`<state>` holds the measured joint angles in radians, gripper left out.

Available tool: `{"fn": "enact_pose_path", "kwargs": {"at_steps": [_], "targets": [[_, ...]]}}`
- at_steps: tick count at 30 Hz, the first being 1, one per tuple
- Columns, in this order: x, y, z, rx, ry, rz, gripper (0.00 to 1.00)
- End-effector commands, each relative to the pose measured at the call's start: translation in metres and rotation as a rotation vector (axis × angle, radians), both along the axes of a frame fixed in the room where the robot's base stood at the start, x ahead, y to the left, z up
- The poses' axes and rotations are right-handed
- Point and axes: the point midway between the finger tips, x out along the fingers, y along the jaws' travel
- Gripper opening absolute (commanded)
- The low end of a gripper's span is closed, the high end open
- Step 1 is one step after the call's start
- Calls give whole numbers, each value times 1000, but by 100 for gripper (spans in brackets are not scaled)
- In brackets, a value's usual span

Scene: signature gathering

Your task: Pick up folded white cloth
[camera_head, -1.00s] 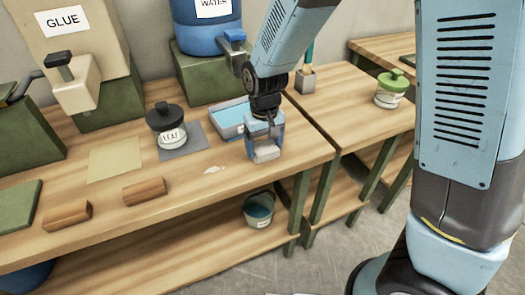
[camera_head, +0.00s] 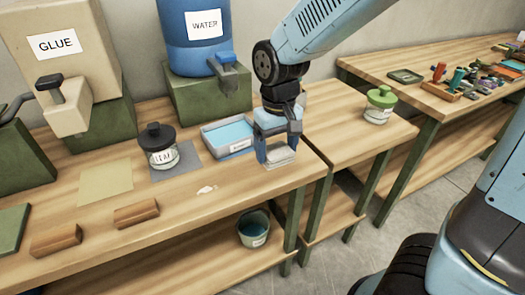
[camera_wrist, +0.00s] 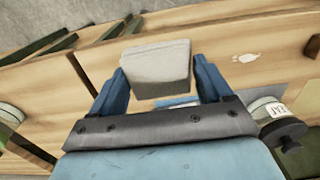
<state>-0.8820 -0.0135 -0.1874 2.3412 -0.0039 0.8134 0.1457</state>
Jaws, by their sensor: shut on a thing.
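The folded white cloth (camera_head: 281,158) is a pale, thick block between the blue fingers of my gripper (camera_head: 277,150), at the right end of the front workbench (camera_head: 225,190). In the wrist view the cloth (camera_wrist: 157,68) sits between the two fingertips, and my gripper (camera_wrist: 158,76) is shut on it. The cloth's sides against the fingers are hidden. I cannot tell from these views how large any gap is between the cloth and the bench top.
A blue tray of liquid (camera_head: 229,138) and a lidded jar (camera_head: 158,147) stand left of my gripper. A white scrap (camera_head: 206,189) and wooden blocks (camera_head: 135,214) lie on the bench. A bucket (camera_head: 253,228) is on the lower shelf. A green-lidded jar (camera_head: 379,106) stands right.

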Motion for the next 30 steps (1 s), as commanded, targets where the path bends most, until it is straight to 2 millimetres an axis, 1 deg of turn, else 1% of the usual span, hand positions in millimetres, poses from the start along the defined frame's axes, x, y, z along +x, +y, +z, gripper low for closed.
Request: {"fn": "enact_pose_path", "kwargs": {"at_steps": [1,6,12,18,29,30], "targets": [[-6,-8,5,2,-1,-3,44],[-22,-28,16,2,-2,-2,44],[-36,-45,26,1,0,-2,44],[-44,-53,30,0,0,-1,44],[-46,-55,32,0,0,0,44],[-46,-55,32,0,0,-1,78]]}}
